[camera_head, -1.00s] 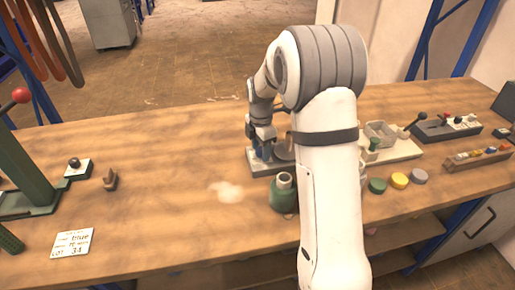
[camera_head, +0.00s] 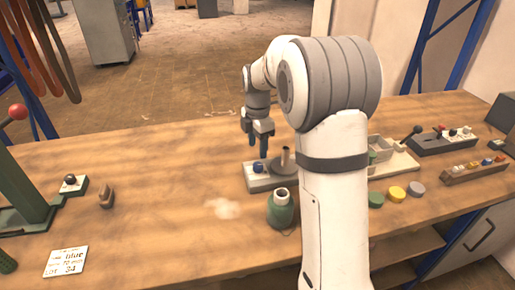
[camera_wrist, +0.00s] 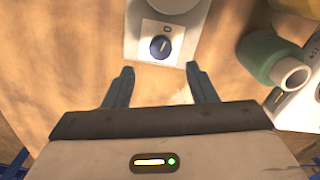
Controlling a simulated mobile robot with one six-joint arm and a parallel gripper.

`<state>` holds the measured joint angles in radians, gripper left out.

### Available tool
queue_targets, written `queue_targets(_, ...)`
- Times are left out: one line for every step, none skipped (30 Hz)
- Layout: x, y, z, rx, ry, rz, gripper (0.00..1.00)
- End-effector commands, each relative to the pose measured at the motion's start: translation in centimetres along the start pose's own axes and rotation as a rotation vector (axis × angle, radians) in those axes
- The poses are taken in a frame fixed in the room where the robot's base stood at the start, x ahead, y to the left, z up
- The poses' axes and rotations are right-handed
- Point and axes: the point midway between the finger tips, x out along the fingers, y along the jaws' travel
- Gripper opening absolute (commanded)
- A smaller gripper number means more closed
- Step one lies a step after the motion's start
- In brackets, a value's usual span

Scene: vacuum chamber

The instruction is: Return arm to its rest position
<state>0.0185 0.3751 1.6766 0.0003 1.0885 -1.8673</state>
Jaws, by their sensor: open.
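My gripper (camera_head: 258,143) is open and empty in the head view, pointing down above a grey block (camera_head: 262,181) with a dark blue knob (camera_head: 258,168). In the wrist view, my gripper (camera_wrist: 161,85) shows two spread fingers with nothing between them. The knob (camera_wrist: 160,46) lies beyond the fingertips, apart from them, on a white plate with a mark beside it. A grey cylindrical part stands on the same block. My arm's upper links hide part of the bench in the head view.
A green bottle (camera_head: 281,209) stands just in front of the block. Green, yellow and grey discs (camera_head: 397,194) lie right of my arm. A green lever press (camera_head: 22,180) and a label card (camera_head: 66,262) are at the left. The bench's middle left is mostly clear.

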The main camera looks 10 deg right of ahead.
Motion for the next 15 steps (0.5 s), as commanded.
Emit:
queue_targets(0.0,0.0,0.0,0.000,0.000,0.000,0.52)
queue_targets(0.0,0.0,0.0,0.000,0.000,0.000,0.52)
queue_targets(0.0,0.0,0.0,0.000,0.000,0.000,0.52)
queue_targets(0.0,0.0,0.0,0.000,0.000,0.000,0.52)
queue_targets(0.0,0.0,0.0,0.000,0.000,0.000,0.52)
queue_targets(0.0,0.0,0.0,0.000,0.000,0.000,0.52)
queue_targets(0.0,-0.1,0.0,0.003,0.000,0.000,0.52)
queue_targets(-0.4,-0.5,-0.1,0.027,-0.001,0.004,0.52)
queue_targets(-0.8,-1.1,-0.4,0.069,-0.003,0.011,0.52)
queue_targets(-1.2,-1.7,-0.6,0.110,-0.004,0.016,0.52)
queue_targets(-1.6,-2.4,-0.8,0.158,-0.005,0.022,0.52)
queue_targets(-2.3,-3.5,-1.2,0.235,-0.006,0.033,0.52)
queue_targets(-2.7,-4.4,-1.5,0.300,-0.007,0.042,0.52)
queue_targets(-3.2,-5.5,-1.8,0.368,-0.006,0.050,0.52)
queue_targets(-3.8,-6.9,-2.3,0.463,-0.004,0.062,0.52)
